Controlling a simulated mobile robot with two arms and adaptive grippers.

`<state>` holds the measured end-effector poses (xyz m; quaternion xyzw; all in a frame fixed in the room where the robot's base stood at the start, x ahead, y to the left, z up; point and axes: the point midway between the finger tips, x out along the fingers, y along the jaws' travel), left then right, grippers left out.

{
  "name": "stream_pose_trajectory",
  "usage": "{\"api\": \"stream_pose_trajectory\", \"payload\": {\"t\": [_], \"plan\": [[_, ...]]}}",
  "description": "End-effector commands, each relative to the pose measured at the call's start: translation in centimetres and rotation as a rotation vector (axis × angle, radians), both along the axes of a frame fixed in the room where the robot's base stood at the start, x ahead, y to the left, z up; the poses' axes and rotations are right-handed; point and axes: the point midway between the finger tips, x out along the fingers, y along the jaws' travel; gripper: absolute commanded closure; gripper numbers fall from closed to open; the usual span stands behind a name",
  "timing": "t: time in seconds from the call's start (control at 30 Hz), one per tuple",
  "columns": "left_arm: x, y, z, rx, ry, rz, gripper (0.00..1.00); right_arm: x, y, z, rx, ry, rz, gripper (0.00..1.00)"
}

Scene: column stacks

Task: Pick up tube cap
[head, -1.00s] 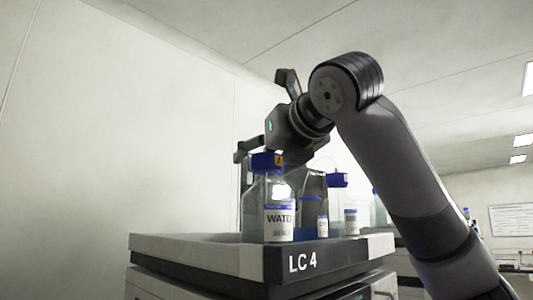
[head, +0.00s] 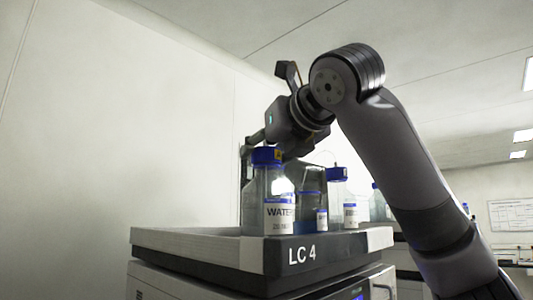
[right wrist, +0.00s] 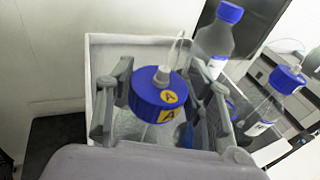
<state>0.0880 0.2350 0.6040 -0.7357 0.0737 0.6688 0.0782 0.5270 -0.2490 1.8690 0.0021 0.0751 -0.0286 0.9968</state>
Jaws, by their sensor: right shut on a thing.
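The tube cap (right wrist: 158,95) is blue with yellow "A" labels, and a thin tube rises from its white centre fitting. In the head view the cap (head: 266,156) sits on top of the clear WATER bottle (head: 278,213), which is upright on the tray. My right gripper (right wrist: 164,88) reaches down over the bottle, with one finger on each side of the cap, shut on it. In the head view the gripper's fingers are partly hidden behind the cap and the wrist. My left gripper is not in view.
The tray (head: 200,240) on the LC 4 instrument has a raised rim. Other blue-capped bottles (head: 337,196) stand close by on the right, also in the right wrist view (right wrist: 216,40). A plain wall (head: 110,130) stands behind; the tray's left part looks clear.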

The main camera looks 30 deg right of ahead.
Motion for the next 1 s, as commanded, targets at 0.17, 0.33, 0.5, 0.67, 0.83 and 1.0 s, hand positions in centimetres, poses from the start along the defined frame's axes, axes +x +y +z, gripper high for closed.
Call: {"api": "stream_pose_trajectory", "payload": {"t": [0.17,0.33,0.5,0.67,0.83,1.0], "plan": [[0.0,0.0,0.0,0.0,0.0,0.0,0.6,0.0,0.0,0.2,0.0,-0.001,0.0,0.74],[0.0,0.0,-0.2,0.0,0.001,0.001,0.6,0.0,0.1,1.2,0.001,-0.002,0.001,0.74],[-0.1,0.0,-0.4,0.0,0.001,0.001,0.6,-0.1,0.1,3.3,0.002,-0.001,0.001,0.74],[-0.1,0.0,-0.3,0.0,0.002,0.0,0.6,-0.1,0.1,5.7,0.002,-0.001,0.001,0.74],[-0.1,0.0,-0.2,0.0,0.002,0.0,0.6,-0.1,0.1,7.8,0.001,0.0,0.0,0.74],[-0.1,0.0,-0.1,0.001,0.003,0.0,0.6,0.0,0.1,9.2,0.002,-0.002,0.002,0.74]]}}
